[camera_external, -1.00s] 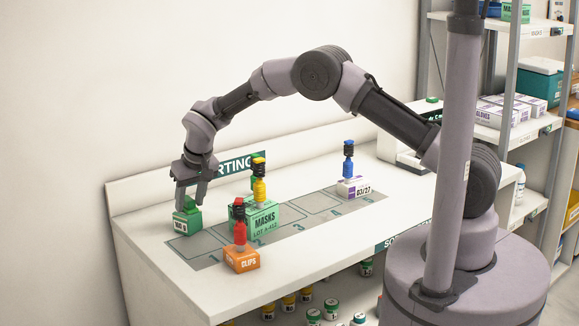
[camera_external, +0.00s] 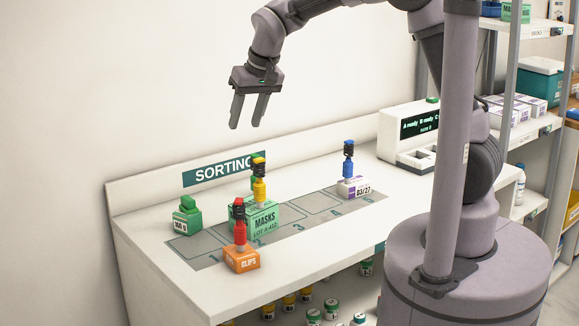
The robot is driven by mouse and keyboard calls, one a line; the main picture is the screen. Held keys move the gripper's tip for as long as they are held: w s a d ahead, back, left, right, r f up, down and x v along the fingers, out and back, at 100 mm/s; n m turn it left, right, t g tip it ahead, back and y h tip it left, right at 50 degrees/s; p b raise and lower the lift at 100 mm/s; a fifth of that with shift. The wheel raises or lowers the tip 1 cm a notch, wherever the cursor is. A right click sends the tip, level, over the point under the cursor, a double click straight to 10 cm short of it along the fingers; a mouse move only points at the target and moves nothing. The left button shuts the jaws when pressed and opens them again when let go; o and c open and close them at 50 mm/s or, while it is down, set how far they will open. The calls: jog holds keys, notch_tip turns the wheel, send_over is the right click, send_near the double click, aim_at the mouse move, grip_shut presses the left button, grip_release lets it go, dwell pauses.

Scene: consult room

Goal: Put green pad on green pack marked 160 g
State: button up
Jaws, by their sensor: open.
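A small green pack (camera_external: 187,222) with a white label stands at the left end of the table's grey strip; its print is too small to read surely. A darker green piece, seemingly the green pad (camera_external: 187,205), rests on top of it. My gripper (camera_external: 246,125) is open and empty, pointing down high above the table, to the right of the pack and clear of it.
A green MASKS box (camera_external: 265,221) stands right of the pack, with a yellow bottle (camera_external: 259,189) at it. An orange CLIPS box (camera_external: 241,261) carries a red bottle (camera_external: 240,232). A white box (camera_external: 353,188) carries a blue bottle (camera_external: 348,168).

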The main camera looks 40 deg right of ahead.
jog(key=s+d+r+m, duration=0.1)
jog(key=s+d+r, duration=0.2)
jog(key=s+d, duration=0.35)
jog(key=s+d+r+m, duration=0.1)
jog(key=s+d+r, duration=0.2)
jog(key=s, duration=0.6)
jog(key=s+d+f+m+t+y, duration=0.1)
jog(key=s+f, duration=0.2)
jog(key=s, duration=0.9)
jog(key=shift+s+d, duration=0.3)
jog(key=shift+d, duration=0.05)
notch_tip(320, 180, down, 7)
jog(key=b, duration=0.7)
jog(key=shift+f, duration=0.15)
